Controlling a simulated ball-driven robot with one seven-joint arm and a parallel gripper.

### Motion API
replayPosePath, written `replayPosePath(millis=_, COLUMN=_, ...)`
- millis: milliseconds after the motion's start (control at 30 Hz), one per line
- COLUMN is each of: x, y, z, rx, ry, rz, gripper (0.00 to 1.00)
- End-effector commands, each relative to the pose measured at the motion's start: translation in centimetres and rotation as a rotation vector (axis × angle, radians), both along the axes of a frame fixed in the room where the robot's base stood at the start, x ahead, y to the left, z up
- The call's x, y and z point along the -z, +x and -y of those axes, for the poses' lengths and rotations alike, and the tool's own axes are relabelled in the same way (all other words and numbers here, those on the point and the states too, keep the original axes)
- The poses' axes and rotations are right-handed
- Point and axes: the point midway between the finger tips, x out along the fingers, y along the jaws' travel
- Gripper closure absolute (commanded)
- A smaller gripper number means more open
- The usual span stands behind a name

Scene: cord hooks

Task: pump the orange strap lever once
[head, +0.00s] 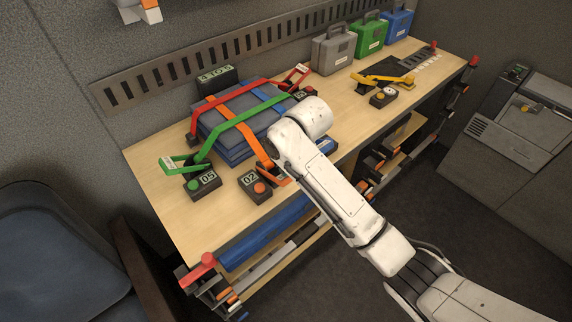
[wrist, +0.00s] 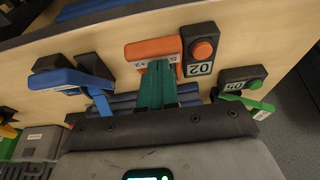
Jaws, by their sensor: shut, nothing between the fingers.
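The head view hides the gripper behind my arm.
The green lever (head: 180,163) with the 05 box (head: 202,182) stands left of the 02 box. A blue lever (wrist: 75,78) is on the other side in the wrist view. The strapped blue bundle (head: 232,155) lies behind. A yellow lever (head: 385,79) is farther right.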

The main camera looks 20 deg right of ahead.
Motion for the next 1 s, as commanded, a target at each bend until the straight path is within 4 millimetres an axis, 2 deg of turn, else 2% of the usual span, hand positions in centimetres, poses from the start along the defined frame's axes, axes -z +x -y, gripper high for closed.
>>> replayPosePath(millis=200, x=2.4, y=-1.6, z=0.4, rx=0.003, ry=0.035, rz=0.086, gripper=1.00)
replayPosePath(millis=400, x=3.7, y=-2.1, z=0.6, rx=0.002, ry=0.068, rz=0.195, gripper=1.00)
replayPosePath(millis=1000, x=3.7, y=-2.3, z=0.8, rx=0.003, ry=0.074, rz=0.223, gripper=1.00)
